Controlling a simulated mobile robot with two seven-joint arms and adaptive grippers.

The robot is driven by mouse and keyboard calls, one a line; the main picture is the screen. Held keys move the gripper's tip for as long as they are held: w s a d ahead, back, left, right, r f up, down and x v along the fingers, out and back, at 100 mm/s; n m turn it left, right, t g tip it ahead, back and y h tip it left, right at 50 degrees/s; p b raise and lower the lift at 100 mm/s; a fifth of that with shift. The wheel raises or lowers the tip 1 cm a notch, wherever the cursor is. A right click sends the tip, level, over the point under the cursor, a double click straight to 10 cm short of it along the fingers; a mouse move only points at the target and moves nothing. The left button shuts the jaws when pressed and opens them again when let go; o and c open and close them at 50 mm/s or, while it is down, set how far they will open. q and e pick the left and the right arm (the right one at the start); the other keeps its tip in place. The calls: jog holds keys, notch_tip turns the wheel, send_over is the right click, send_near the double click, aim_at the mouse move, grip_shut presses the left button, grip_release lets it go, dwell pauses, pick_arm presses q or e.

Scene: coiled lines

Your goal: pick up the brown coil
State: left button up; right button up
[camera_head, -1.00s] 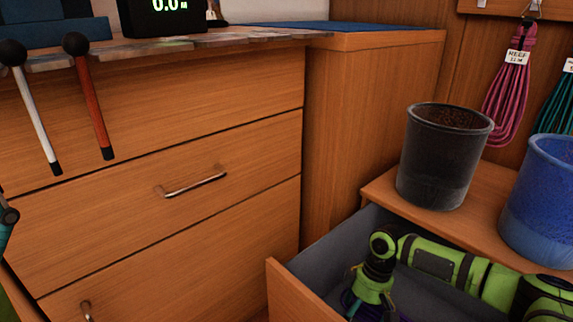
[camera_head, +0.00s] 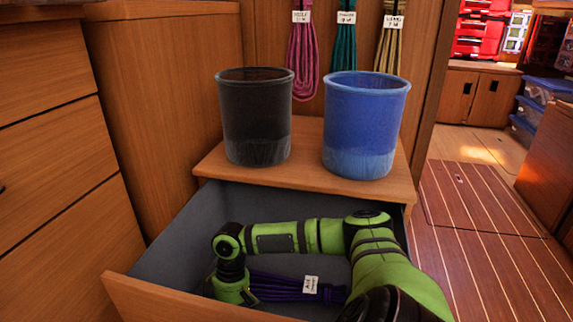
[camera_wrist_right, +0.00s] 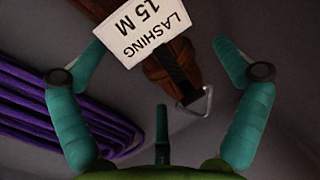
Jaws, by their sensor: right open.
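The brown coil (camera_wrist_right: 172,58) shows in the right wrist view, with a white tag (camera_wrist_right: 145,30) reading "LASHING 15 M" and a metal ring at its near end. It lies on the grey floor of the open drawer (camera_head: 165,232). My right gripper (camera_wrist_right: 158,48) is open, its teal fingers spread on both sides of the brown coil's end. In the head view my right arm reaches down into the drawer; its fingers and the brown coil are hidden there. My left gripper is not in view.
A purple coil (camera_wrist_right: 65,105) lies beside the brown one and also shows in the head view (camera_head: 275,287). A black bin (camera_head: 257,120) and a blue bin (camera_head: 365,125) stand on the ledge behind the drawer. Pink, teal and tan coils hang above.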

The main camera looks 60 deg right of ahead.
jog(key=shift+a+f, duration=0.1)
jog(key=shift+f, duration=0.3)
jog(key=c, duration=1.7)
jog(key=shift+r, duration=0.15)
